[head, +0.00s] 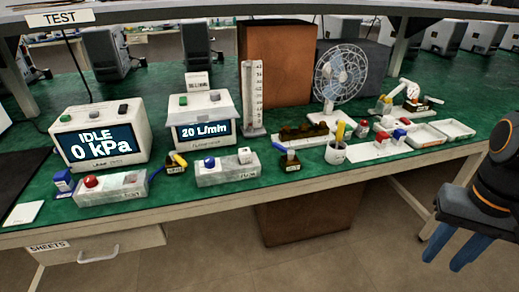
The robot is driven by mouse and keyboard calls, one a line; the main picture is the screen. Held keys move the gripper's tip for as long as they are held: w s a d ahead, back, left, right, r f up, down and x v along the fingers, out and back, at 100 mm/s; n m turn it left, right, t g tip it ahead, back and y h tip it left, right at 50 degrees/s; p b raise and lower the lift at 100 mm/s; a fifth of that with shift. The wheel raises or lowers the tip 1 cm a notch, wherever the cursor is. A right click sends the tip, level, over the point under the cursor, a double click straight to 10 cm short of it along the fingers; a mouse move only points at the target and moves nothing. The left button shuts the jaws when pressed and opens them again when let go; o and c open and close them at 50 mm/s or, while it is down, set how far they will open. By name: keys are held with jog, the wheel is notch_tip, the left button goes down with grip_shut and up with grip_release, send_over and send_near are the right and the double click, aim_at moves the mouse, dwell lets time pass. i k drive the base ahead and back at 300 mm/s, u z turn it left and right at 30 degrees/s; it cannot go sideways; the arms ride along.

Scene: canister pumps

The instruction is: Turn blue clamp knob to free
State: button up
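Several blue parts are on the green bench, and I cannot tell for sure which is the clamp knob. A blue-topped part (399,133) stands on a white plate at right, near a red one. A dark block with a blue handle (280,148) sits mid-bench. A blue lever (155,174) is beside the left control box, and a blue block (64,180) lies farther left. My gripper (454,252) hangs at the lower right, off the bench's front edge. Its two blue fingers are apart with nothing between them, and it touches none of these parts.
A display reading IDLE 0 kPa (100,145) and a flow meter (204,130) stand at left. A fan (341,73), a cup (336,152) and white trays (426,136) are at right. The bench's front edge (390,163) lies between my gripper and these things.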

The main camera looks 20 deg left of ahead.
aim_at(209, 161)
jog(key=z, duration=0.35)
jog(key=k, duration=0.7)
jog(key=u, duration=1.55)
jog(key=i, duration=0.5)
jog(key=u, duration=0.05)
